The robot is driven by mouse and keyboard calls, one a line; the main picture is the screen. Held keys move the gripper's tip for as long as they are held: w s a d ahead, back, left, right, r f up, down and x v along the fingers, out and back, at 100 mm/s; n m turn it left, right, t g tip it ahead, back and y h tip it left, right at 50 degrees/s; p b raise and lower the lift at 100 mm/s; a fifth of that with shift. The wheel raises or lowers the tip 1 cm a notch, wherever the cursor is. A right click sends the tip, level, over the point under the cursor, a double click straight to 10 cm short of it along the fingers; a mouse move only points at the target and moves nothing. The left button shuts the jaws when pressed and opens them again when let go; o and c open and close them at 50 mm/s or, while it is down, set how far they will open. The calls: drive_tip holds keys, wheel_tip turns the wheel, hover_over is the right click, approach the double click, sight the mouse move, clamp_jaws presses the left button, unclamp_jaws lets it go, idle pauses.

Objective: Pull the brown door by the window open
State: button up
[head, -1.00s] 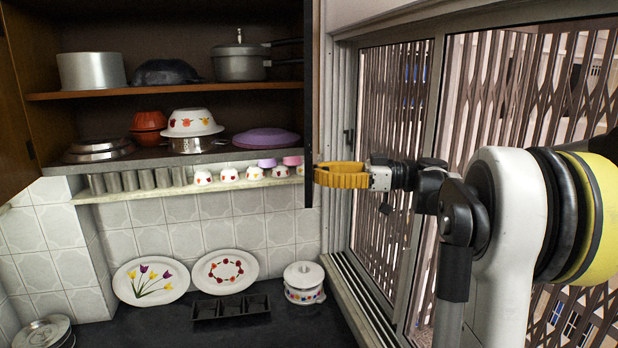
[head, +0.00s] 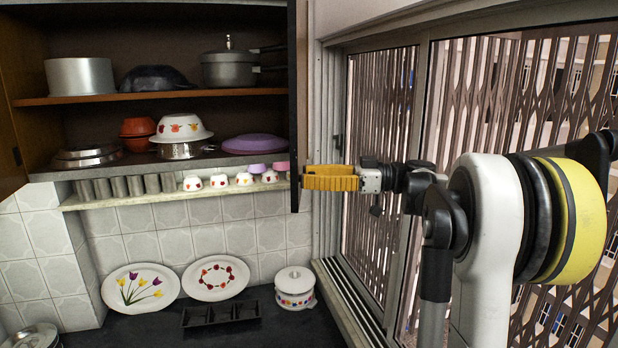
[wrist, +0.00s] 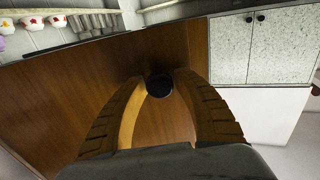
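The brown door (head: 302,110) by the window shows almost edge-on at the right end of the open cupboard, as a narrow dark strip standing out from it. In the wrist view its brown wooden face (wrist: 75,95) fills the middle, with a round dark knob (wrist: 159,88). My gripper (head: 306,178) is at the door's lower part, on the window side. In the wrist view its two yellow fingers (wrist: 160,84) close around the knob, one at each side. The knob is hidden in the head view.
The window (head: 385,150) with its metal frame is close to the right of my gripper. Small cups (head: 243,179) stand on the ledge left of the door. A white lidded pot (head: 295,288) and two plates stand on the dark counter below.

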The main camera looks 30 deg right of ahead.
wheel_tip(320, 180, up, 10)
drive_tip(key=shift+r, duration=0.1)
idle(0.4)
